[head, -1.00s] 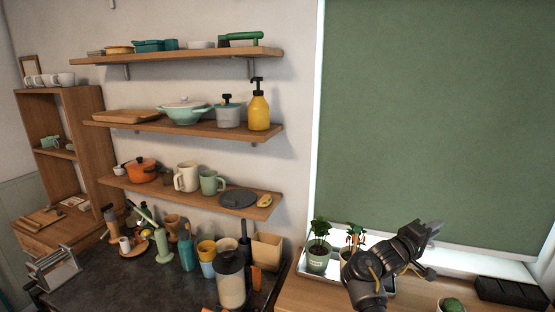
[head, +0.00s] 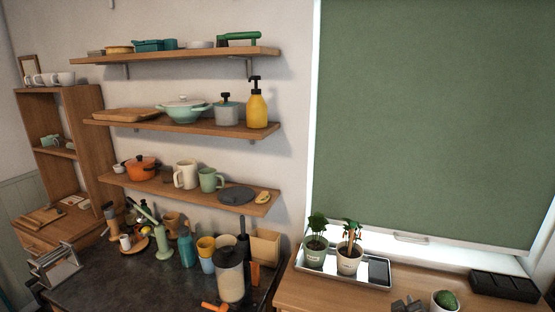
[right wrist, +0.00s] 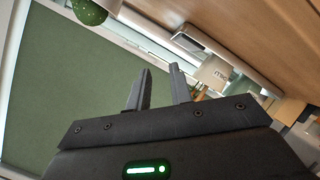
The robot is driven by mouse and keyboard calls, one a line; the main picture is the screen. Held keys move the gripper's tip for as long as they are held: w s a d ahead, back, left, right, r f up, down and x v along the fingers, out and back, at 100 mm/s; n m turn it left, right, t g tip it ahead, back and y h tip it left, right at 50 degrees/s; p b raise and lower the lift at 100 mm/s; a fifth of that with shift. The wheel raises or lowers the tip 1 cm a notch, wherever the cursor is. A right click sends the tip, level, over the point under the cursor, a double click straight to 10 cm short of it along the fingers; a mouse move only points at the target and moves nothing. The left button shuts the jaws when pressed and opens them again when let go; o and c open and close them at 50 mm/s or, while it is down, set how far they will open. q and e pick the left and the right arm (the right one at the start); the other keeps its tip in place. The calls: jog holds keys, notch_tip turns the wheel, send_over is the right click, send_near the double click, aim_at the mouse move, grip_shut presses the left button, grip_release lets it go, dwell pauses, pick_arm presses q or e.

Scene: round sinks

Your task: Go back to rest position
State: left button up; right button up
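My right gripper (head: 407,305) shows only as a small dark part at the bottom edge of the head view, below the metal tray and left of the small cactus pot. In the right wrist view its two dark fingers (right wrist: 160,70) stand apart with nothing between them. Most of my right arm is out of the head view. My left gripper is not in view.
A metal tray (head: 378,272) with two potted plants stands on the wooden counter (head: 320,296). A cactus pot (head: 444,301) and a black box (head: 505,286) stand to the right. Crowded shelves and a dark table (head: 130,282) with several utensils are at left.

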jog(key=s+a+f+g+y, duration=0.2)
jog(key=s+a+f+y, duration=0.15)
jog(key=s, duration=0.55)
jog(key=s+a+f+g+y, duration=0.15)
jog(key=s+a+f, duration=0.25)
jog(key=s, duration=0.4)
jog(key=s+a+m+g+y, duration=0.1)
jog(key=s+a+g, duration=0.15)
jog(key=s, duration=0.75)
jog(key=s+a+m+g, duration=0.1)
jog(key=s+g, duration=0.2)
jog(key=s, duration=0.6)
notch_tip(320, 180, down, 36)
jog(key=b, duration=1.1)
jog(key=s+f+b, duration=0.3)
jog(key=s+f, duration=0.3)
jog(key=f, duration=0.3)
jog(key=s+d+f+g+b, duration=0.1)
jog(key=s+f+b, duration=0.3)
jog(key=f, duration=0.6)
jog(key=s+d+f+g+b, duration=0.1)
jog(key=s+f+b, duration=0.3)
jog(key=s+f, duration=0.4)
jog(key=shift+d+f+n, duration=0.25)
jog(key=shift+f+n, duration=0.15)
jog(key=shift+f, duration=0.3)
